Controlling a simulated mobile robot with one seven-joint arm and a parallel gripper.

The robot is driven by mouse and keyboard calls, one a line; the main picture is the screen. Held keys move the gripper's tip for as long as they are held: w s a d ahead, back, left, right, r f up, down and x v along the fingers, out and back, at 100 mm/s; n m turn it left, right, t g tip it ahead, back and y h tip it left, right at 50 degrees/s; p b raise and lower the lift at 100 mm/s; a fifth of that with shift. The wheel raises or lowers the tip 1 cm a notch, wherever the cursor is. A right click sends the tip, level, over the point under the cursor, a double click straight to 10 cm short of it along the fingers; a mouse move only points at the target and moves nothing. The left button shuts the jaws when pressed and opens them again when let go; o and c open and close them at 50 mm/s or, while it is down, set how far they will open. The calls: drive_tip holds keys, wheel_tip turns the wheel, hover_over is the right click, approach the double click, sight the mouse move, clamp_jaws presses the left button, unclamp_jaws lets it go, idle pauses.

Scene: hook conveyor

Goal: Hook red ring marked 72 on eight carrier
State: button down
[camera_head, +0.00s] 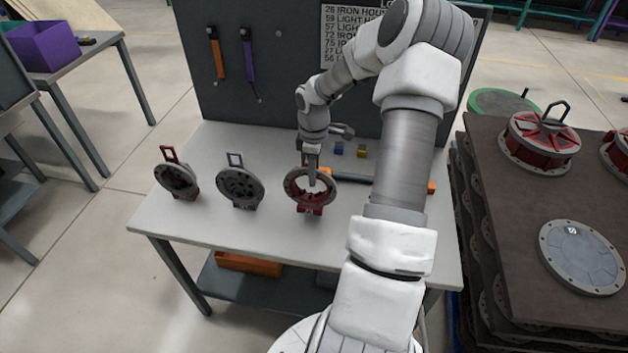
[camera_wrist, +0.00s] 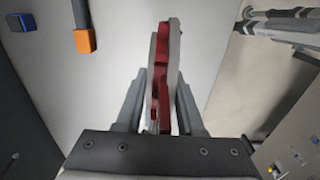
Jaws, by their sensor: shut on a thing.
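A red and grey ring (camera_head: 293,189) stands upright on the table (camera_head: 275,148) at its middle; its number is too small to read. My gripper (camera_head: 312,178) reaches down onto it from behind and is shut on it. In the wrist view the red ring (camera_wrist: 165,75) shows edge-on between the two fingers of my gripper (camera_wrist: 160,110). A grey ring (camera_head: 240,186) and a dark red ring (camera_head: 177,181) with a red handle stand upright to its left. No carrier marked eight is recognisable in these views.
A dark panel with a printed list (camera_head: 345,40) rises behind the table. Small blue and yellow blocks (camera_head: 362,152) lie at the back. A dark stack (camera_head: 500,215) with red-and-grey housings (camera_head: 538,141) stands at right. The table's front left is clear.

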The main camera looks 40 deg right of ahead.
sight(314, 197)
drive_tip(key=shift+f+p, duration=0.3)
drive_tip(key=shift+f, duration=1.25)
drive_tip(key=shift+f, duration=0.1)
drive_tip(key=shift+f, duration=0.15)
drive_tip(key=c, duration=0.5)
unclamp_jaws()
drive_tip(key=shift+b, duration=0.3)
wheel_tip(314, 197, up, 18)
drive_tip(key=shift+w+f, duration=0.15)
drive_tip(key=shift+f, duration=0.1)
